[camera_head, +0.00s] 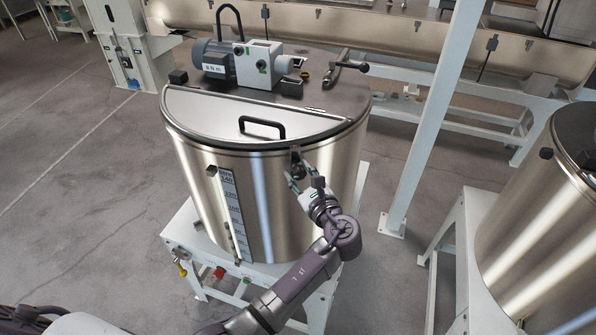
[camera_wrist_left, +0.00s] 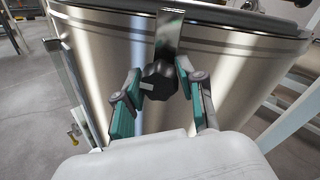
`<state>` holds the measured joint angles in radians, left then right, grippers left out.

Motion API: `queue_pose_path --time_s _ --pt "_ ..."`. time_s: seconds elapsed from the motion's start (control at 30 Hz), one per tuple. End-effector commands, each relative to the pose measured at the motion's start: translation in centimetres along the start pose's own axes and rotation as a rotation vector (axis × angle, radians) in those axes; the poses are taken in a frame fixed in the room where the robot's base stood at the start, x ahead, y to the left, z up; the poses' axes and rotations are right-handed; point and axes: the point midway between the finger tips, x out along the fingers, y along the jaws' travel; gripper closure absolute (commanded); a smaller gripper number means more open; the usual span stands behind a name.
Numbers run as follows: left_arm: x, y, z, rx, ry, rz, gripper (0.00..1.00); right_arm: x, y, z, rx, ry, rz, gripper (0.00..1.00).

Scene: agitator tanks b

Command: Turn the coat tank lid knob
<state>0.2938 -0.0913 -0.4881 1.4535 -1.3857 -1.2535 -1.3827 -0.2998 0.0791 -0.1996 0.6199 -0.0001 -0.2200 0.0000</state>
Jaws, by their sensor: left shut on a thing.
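The coat tank (camera_head: 270,190) is a large shiny steel drum with a flat lid (camera_head: 225,118) whose front half is a lighter half-round plate with a black handle (camera_head: 262,127). The dark faceted lid knob (camera_wrist_left: 158,82) sits on a metal bracket just below the rim; in the head view it is small (camera_head: 299,170) and partly covered by the fingers. My left gripper (camera_head: 297,176) reaches up to it from the front right. My right gripper is not in view.
A motor (camera_head: 240,62) and a lever valve (camera_head: 340,68) stand on the tank's rear top. The tank rests on a white frame (camera_head: 200,255). A white post (camera_head: 430,125) and a second steel tank (camera_head: 540,235) stand to the right. Floor shows at the left.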

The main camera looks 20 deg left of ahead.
Motion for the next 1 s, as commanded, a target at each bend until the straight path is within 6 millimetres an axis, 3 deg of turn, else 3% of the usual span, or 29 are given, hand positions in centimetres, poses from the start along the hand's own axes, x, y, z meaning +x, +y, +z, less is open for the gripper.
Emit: queue_pose_path --time_s 0.7,0.73,0.9,1.0 --pt "0.08 -0.16 0.24 0.230 -0.040 -0.002 1.00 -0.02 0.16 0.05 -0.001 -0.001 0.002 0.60" --pt "0.09 -0.15 0.24 0.230 -0.040 -0.002 0.59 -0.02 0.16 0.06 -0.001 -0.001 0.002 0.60" --pt "0.06 -0.10 0.16 0.229 -0.038 -0.001 0.31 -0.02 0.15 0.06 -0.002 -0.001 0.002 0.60" --pt "0.04 -0.06 0.11 0.229 -0.037 -0.001 0.31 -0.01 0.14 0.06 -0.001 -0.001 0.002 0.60"
